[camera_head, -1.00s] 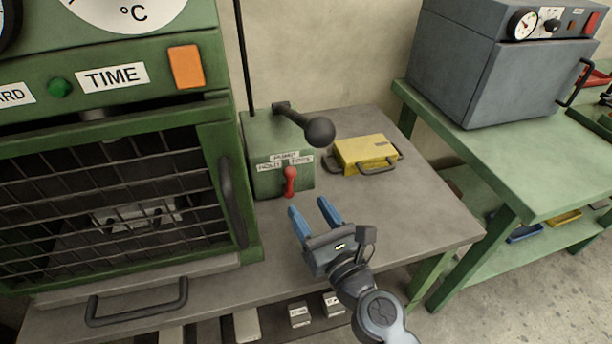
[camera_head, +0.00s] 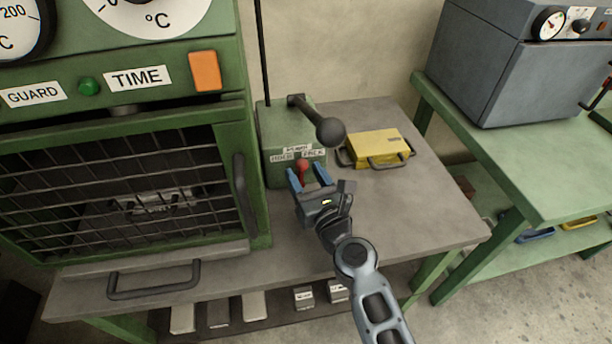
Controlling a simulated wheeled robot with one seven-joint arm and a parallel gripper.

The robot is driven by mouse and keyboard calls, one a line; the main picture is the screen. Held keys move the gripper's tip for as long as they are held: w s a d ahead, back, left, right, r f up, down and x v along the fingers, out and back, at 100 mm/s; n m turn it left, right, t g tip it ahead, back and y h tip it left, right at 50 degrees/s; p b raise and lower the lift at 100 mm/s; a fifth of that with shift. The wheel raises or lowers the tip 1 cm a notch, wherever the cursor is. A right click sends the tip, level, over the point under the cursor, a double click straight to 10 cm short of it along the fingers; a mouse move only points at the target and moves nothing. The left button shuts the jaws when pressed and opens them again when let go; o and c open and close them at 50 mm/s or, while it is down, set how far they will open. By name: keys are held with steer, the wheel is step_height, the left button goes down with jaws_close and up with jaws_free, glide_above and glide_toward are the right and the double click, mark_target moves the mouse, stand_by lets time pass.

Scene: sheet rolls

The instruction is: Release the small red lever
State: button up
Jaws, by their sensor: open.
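The small red lever (camera_head: 302,168) stands upright on the front of a green box (camera_head: 275,150), below a white two-part label (camera_head: 297,154). My gripper (camera_head: 309,180) is open, with its blue fingers pointing at the box, one on each side of the lever as seen from here. The lower part of the lever is partly hidden by the fingers. I cannot tell whether the fingers touch it. A larger black-knobbed handle (camera_head: 330,131) sticks out from the top of the box.
A green machine with a mesh guard (camera_head: 120,190) stands to the left, its side handle (camera_head: 241,195) near the box. A yellow case (camera_head: 378,145) lies to the right on the grey bench (camera_head: 420,215). A grey oven (camera_head: 490,70) stands on a green table further right.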

steer(key=shift+w, duration=0.1)
steer(key=shift+c, duration=0.4)
jaws_close()
